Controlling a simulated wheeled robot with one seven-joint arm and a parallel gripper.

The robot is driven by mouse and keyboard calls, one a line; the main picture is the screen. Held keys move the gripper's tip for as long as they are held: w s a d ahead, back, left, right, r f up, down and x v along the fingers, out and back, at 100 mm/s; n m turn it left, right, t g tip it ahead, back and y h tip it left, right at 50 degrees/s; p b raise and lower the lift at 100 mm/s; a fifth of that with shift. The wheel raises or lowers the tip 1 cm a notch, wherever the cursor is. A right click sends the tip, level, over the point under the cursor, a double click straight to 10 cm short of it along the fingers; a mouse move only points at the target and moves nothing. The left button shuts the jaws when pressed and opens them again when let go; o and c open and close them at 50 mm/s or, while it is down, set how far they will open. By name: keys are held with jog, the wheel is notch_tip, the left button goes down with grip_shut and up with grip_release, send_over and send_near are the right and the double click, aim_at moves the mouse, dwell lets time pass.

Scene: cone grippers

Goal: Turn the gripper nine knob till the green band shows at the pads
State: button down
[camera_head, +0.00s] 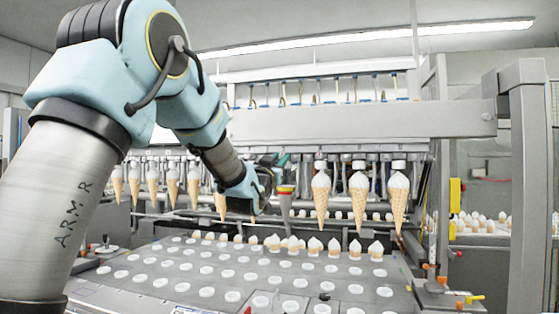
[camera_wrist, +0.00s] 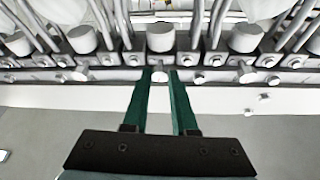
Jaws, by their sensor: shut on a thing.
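My gripper (camera_head: 280,160) reaches into the row of cone grippers under the machine's beam, and its fingers are mostly hidden by my wrist in the head view. In the wrist view the two green fingers of my gripper (camera_wrist: 160,74) are shut on a small pale knob (camera_wrist: 160,77) on the dark rail. Just below my fingers in the head view hangs a grey tapered piece (camera_head: 286,203) with a red and yellow band (camera_head: 286,189) near its top. I see no clear green band there. I cannot read any number on the knob.
Filled cones (camera_head: 359,198) hang in a row on both sides of my gripper. Below is a tray (camera_head: 150,258) with several round holes, and white-topped cones stand along its back. A grey post (camera_head: 527,185) stands at right. Similar small knobs flank mine closely on the rail (camera_wrist: 205,60).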

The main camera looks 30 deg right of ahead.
jog(key=shift+f+b, duration=0.15)
jog(key=shift+b, duration=0.2)
jog(key=n+t+y+b, duration=0.1)
jog(key=n+b, duration=0.2)
jog(key=b, duration=0.2)
jog(key=shift+t, duration=0.3)
jog(key=shift+n, duration=0.3)
jog(key=c, duration=0.7)
grip_release()
